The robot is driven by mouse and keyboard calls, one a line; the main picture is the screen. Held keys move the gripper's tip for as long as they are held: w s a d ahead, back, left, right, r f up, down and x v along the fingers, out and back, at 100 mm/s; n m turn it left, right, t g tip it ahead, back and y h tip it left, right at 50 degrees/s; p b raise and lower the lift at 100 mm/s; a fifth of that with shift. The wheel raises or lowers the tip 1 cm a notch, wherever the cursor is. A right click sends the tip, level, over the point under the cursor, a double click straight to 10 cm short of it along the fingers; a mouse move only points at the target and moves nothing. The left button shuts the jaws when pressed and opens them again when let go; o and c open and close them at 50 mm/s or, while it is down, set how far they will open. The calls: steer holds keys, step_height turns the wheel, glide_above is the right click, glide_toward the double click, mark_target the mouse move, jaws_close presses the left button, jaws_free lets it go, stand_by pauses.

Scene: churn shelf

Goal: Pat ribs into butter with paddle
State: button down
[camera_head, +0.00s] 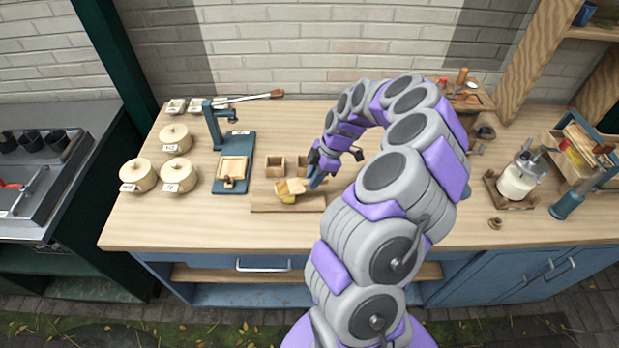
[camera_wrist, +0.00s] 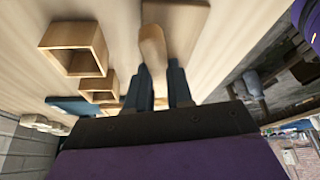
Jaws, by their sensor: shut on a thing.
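My gripper (camera_head: 318,172) is shut on the wooden paddle (camera_head: 292,186) over the middle of the bench. In the wrist view the paddle (camera_wrist: 152,45) stands between the two dark blue fingers (camera_wrist: 161,88). Ribs on the butter are too small to make out. In the wrist view the board (camera_wrist: 176,14) shows at the top, and no butter is visible.
Two open wooden boxes (camera_head: 275,166) stand just behind the board. A blue press (camera_head: 233,165) with a wooden tray is left of it, beside several lidded round tubs (camera_head: 139,175). A glass churn (camera_head: 518,178) stands at the right. The bench front left of the board is clear.

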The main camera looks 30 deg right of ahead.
steer(key=shift+d, duration=0.4)
steer(key=shift+a, duration=1.3)
steer(key=shift+d+f, duration=0.2)
steer(key=shift+d, duration=0.35)
steer(key=shift+d+f, duration=0.2)
steer(key=shift+d, duration=0.35)
steer(key=shift+a+r, duration=0.2)
steer(key=shift+a, duration=0.75)
steer(key=shift+d+f+b, duration=0.15)
steer(key=shift+d+b, duration=0.25)
steer(key=shift+d, duration=0.35)
steer(key=shift+a, duration=0.55)
